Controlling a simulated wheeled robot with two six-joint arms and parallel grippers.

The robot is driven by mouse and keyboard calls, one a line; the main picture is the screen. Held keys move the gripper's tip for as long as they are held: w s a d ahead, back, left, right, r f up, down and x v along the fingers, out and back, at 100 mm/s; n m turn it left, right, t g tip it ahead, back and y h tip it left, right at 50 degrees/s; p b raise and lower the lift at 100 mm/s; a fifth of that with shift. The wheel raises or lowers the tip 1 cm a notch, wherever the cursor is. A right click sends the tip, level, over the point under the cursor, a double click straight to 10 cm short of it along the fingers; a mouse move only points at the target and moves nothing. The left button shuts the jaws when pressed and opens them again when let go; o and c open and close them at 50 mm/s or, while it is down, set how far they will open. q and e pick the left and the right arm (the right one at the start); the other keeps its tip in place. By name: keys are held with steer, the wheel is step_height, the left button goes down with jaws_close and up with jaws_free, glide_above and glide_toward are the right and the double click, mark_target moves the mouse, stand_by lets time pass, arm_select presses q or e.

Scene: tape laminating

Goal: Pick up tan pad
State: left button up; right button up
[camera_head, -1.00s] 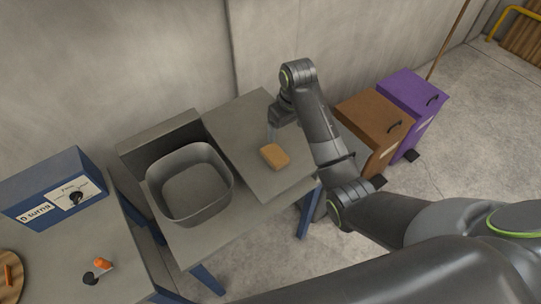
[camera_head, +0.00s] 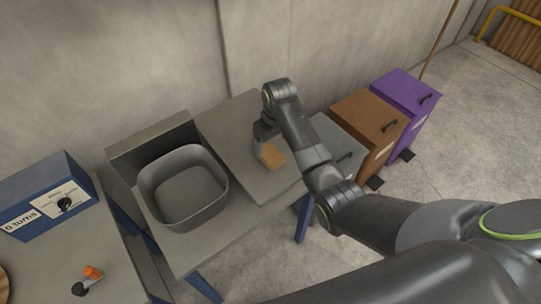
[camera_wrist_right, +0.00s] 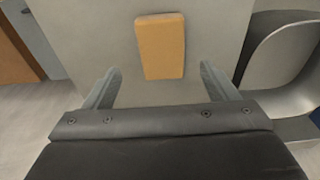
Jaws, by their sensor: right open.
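The tan pad (camera_head: 273,156) lies on the flat grey board beside the sink basin. My right gripper (camera_head: 262,144) is low over the board, right by the pad, and its arm hides part of the surroundings in the head view. In the right wrist view the pad (camera_wrist_right: 161,46) lies ahead of the gripper (camera_wrist_right: 158,84), roughly centred between its two spread fingers. The fingers are apart and hold nothing. The left gripper is not in view.
The grey basin (camera_head: 148,184) stands left of the board (camera_head: 226,129). A blue box with a dial (camera_head: 40,190) sits on the left bench. Grey, brown (camera_head: 366,112) and purple (camera_head: 404,87) bins stand right of the board.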

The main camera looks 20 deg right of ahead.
mark_target(271, 154)
steer(key=f+p, duration=0.1)
steer(key=f, duration=0.4)
steer(key=shift+a, duration=0.2)
steer(key=shift+w+f, duration=0.15)
steer(key=shift+f, duration=0.5)
steer(key=c, duration=1.1)
step_height(271, 154, up, 10)
steer(key=shift+r+b, duration=0.1)
steer(key=shift+b, duration=0.4)
steer(key=shift+c, duration=0.2)
